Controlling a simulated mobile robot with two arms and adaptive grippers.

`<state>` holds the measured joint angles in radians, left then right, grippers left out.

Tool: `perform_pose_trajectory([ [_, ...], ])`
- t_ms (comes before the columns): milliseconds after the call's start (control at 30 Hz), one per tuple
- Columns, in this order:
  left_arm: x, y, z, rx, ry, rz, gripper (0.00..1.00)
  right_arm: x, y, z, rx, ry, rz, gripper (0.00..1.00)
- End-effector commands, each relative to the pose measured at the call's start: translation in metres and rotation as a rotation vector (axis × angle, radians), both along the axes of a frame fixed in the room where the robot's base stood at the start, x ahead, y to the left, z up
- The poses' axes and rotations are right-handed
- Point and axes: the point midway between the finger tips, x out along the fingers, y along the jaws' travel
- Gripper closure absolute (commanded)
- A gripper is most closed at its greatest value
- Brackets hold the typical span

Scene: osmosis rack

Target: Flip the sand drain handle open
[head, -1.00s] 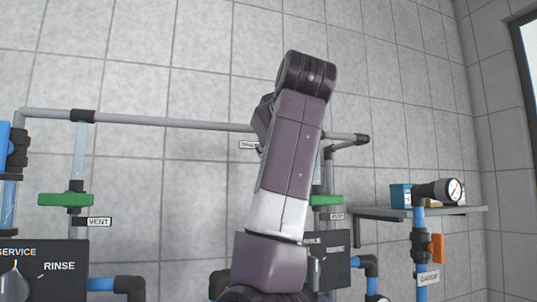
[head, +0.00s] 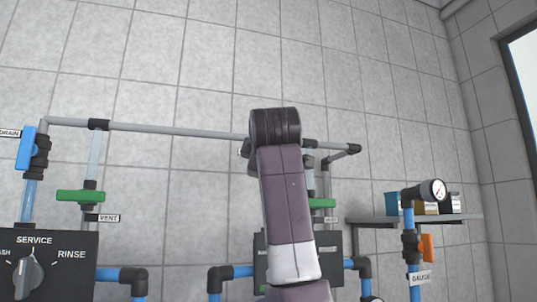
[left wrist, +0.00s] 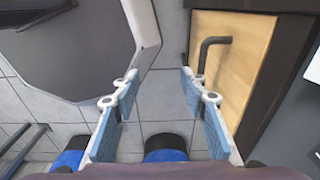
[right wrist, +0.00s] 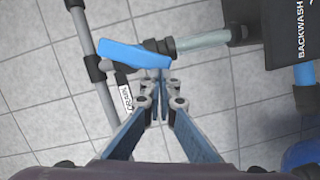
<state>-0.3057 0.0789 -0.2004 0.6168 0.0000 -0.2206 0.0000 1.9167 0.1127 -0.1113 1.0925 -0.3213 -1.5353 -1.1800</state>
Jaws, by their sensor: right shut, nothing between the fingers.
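In the right wrist view a blue valve handle (right wrist: 135,55) sits on a pipe beside a label (right wrist: 124,91) that seems to read DRAIN. My right gripper (right wrist: 160,84) is shut and empty, its fingertips close below the handle in the picture; I cannot tell whether they touch. In the head view a blue handle (head: 25,148) stands nearly upright on the left pipe, next to a DRAIN label (head: 10,133). One of my arms hides part of the right-hand piping. My left gripper (left wrist: 160,92) is open and empty, pointing at the floor area.
A SERVICE/RINSE panel (head: 62,270) with a selector knob (head: 28,275) is at lower left. Green handles (head: 80,196) sit on the vent pipes. A shelf (head: 450,219) and a gauge (head: 432,190) are at right. A wooden panel (left wrist: 215,60) is near my left gripper.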

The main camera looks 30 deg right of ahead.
Motion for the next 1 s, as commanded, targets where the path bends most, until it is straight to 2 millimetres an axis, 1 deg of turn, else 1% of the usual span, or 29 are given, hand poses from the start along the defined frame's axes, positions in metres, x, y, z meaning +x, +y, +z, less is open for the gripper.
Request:
perform_pose_trajectory([
  [33, 0.001, -0.0002, -0.0069, 0.0, -0.001, 0.0, 0.6, 0.0001, -0.0026, -0.0062, -0.038, 0.009, -0.004, 1.0],
  [100, 0.0029, -0.0004, -0.0107, -0.001, -0.004, 0.0, 0.6, 0.0002, -0.0039, -0.0084, -0.092, 0.023, -0.003, 1.0],
  [267, 0.008, -0.0006, -0.0124, -0.001, -0.01, 0.0, 0.6, 0.0001, -0.0052, -0.009, -0.156, 0.041, -0.001, 1.0],
  [1000, 0.009, -0.0005, -0.0117, -0.001, -0.012, 0.0, 0.6, 0.0009, -0.0048, -0.0091, -0.16, 0.044, 0.001, 1.0],
])
